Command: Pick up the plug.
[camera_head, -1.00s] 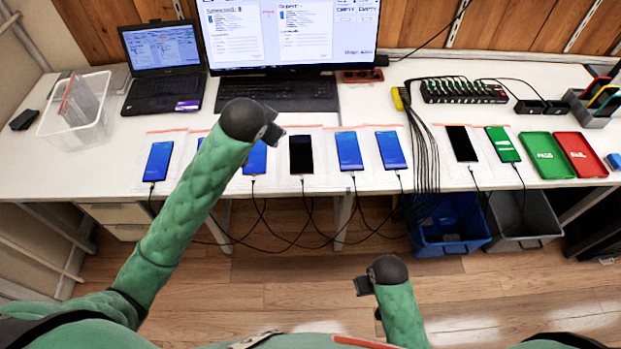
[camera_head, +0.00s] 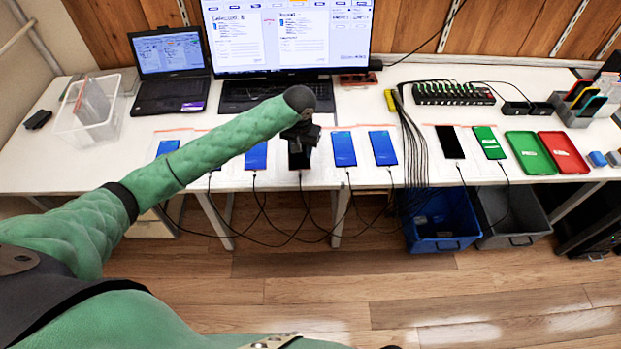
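A row of phones lies along the front of the white table, with thin cables running from their lower ends over the front edge. My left gripper (camera_head: 301,146) hangs over a dark-screened phone (camera_head: 298,160) in the middle of the row and hides most of it. A small pale cable plug (camera_head: 299,173) shows at that phone's lower end, just below the gripper. Whether the gripper touches anything, and how its fingers stand, is too small and dark to tell. Blue-screened phones (camera_head: 256,155) and (camera_head: 343,149) lie on either side. My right gripper is out of view.
A monitor (camera_head: 287,35), laptop (camera_head: 170,70) and clear bin (camera_head: 90,110) stand behind. A bundle of black cables (camera_head: 412,150) hangs from a hub (camera_head: 453,94). Green (camera_head: 529,152) and red (camera_head: 563,152) trays lie right. Blue (camera_head: 443,225) and grey (camera_head: 513,222) bins stand below.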

